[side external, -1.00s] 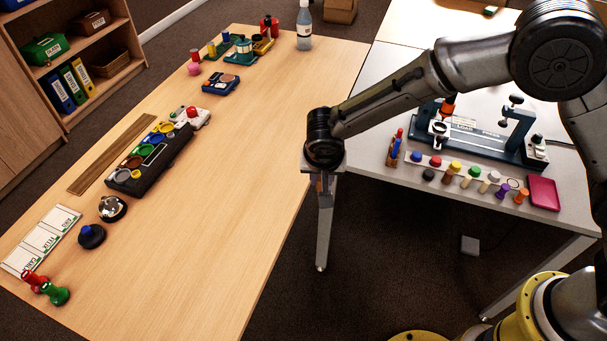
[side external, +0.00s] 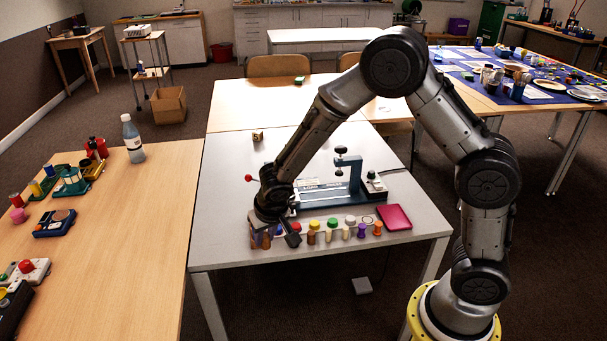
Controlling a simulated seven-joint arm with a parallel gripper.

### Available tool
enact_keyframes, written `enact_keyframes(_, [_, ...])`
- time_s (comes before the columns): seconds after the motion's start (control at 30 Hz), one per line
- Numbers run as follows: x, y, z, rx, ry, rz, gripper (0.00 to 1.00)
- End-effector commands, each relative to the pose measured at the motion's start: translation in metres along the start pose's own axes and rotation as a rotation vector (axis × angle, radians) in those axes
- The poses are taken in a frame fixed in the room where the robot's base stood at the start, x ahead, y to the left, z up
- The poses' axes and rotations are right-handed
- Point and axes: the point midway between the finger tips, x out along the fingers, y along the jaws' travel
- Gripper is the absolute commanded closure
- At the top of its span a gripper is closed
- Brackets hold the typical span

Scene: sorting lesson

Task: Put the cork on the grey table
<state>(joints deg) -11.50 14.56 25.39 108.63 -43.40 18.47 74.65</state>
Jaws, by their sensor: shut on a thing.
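My gripper (side external: 268,232) points down at the front left of the grey table (side external: 222,205), close to the left end of a row of small coloured pegs. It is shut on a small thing. A small brown patch shows at the fingertips and looks like the cork, but it is dark and partly hidden by the fingers. I cannot tell whether it touches the grey table top.
Pegs, including a yellow-topped one (side external: 314,226) and an orange one (side external: 377,229), stand right of my gripper. A small wooden cube (side external: 257,136) stands farther back. The table's left-middle is bare.

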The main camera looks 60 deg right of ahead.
Motion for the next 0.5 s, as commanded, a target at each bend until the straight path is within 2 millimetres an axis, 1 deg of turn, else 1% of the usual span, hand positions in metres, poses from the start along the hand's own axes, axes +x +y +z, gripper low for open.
enact_keyframes(0.03, [0.003, 0.017, 0.003, -0.029, -0.005, -0.013, 1.00])
enact_keyframes(0.1, [0.005, 0.031, 0.007, -0.085, -0.007, -0.038, 1.00])
enact_keyframes(0.33, [0.009, 0.059, 0.022, -0.263, 0.006, -0.127, 1.00])
enact_keyframes(0.4, [0.007, 0.070, 0.021, -0.290, 0.014, -0.143, 1.00])
enact_keyframes(0.5, [0.005, 0.089, 0.016, -0.274, 0.019, -0.141, 1.00])
